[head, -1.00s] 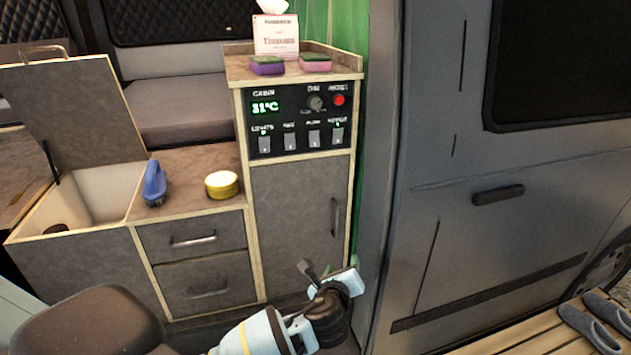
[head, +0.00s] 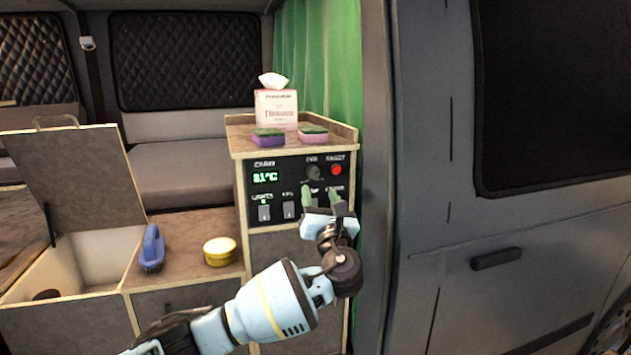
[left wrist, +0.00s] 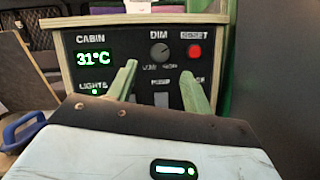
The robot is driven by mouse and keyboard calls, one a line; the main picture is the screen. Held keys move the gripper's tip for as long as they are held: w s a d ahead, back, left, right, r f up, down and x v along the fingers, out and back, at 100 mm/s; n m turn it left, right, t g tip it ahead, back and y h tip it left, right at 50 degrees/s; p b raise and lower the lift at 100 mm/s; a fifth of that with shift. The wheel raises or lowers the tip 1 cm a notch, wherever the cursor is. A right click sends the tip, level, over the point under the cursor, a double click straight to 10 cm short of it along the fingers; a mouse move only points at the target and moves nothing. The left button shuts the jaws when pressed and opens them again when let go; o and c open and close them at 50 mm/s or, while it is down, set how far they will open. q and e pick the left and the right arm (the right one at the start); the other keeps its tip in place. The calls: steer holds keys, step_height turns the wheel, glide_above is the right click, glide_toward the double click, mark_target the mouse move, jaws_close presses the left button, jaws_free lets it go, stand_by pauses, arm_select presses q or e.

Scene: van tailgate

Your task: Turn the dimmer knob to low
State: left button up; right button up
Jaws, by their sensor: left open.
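The dimmer knob (head: 313,171) is a small dark round knob under the label DIM on the black control panel (head: 264,190). It also shows in the left wrist view (left wrist: 159,51), above a scale with small, hard-to-read lettering. My left gripper (head: 321,192) is open and empty in front of the panel, its fingertips just below the knob. In the left wrist view its two fingers (left wrist: 157,78) stand apart, one on each side below the knob, not touching it. The gripper hides part of the lower switch row. My right gripper is not in view.
A red button (head: 337,170) sits right of the knob, and a green 31°C display (head: 265,178) left of it. Rocker switches (head: 264,213) line the panel below. Two sponges (head: 268,138) and a tissue box (head: 276,108) stand on top. A green curtain (head: 335,80) hangs to the right.

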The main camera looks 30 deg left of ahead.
mark_target(314, 176)
arm_select(q)
steer(key=shift+x, duration=3.05)
steer(key=shift+c, duration=0.4)
steer(key=c, duration=0.9)
